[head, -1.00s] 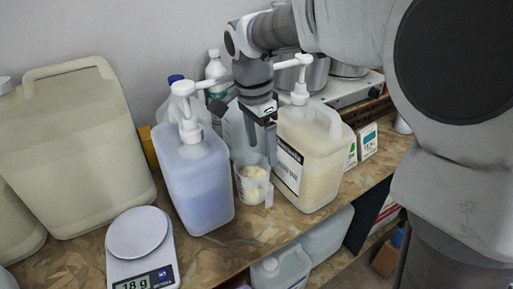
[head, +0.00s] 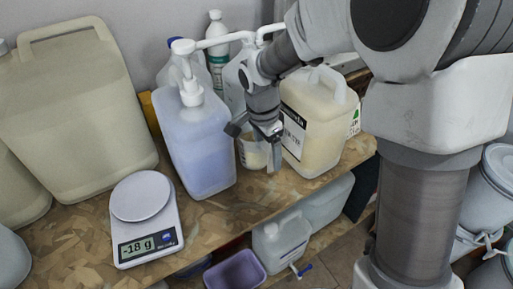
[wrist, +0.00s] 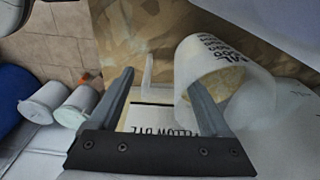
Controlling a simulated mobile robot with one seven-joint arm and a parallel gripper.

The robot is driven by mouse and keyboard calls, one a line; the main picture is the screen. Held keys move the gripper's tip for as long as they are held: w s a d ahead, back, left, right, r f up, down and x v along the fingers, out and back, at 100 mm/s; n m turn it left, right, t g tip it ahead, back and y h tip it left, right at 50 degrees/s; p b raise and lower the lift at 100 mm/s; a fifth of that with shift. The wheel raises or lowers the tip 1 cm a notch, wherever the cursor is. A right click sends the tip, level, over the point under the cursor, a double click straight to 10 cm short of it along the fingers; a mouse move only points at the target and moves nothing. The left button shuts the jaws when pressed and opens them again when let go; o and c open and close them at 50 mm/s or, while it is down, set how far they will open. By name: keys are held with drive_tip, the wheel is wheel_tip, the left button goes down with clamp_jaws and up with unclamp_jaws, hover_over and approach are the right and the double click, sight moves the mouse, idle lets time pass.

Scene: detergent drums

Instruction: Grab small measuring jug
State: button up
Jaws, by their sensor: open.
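The small measuring jug (head: 250,155) is a clear cup with pale contents, standing on the wooden shelf between the bluish pump drum (head: 200,150) and the cream drum (head: 325,120). My gripper (head: 254,143) is open at the jug and hides part of it. In the wrist view the jug (wrist: 222,62) shows printed marks and lies at the right finger, which overlaps its wall. Its thin clear handle (wrist: 148,76) shows between the two fingers of my gripper (wrist: 159,80). I cannot tell whether a finger touches the jug.
A scale (head: 146,215) stands at the front left, beside a large beige canister (head: 75,120). A white bottle (head: 217,50) stands behind the bluish drum. More containers (head: 282,240) are on the lower level. The shelf's front strip is mostly bare.

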clamp_jaws()
idle(0.4)
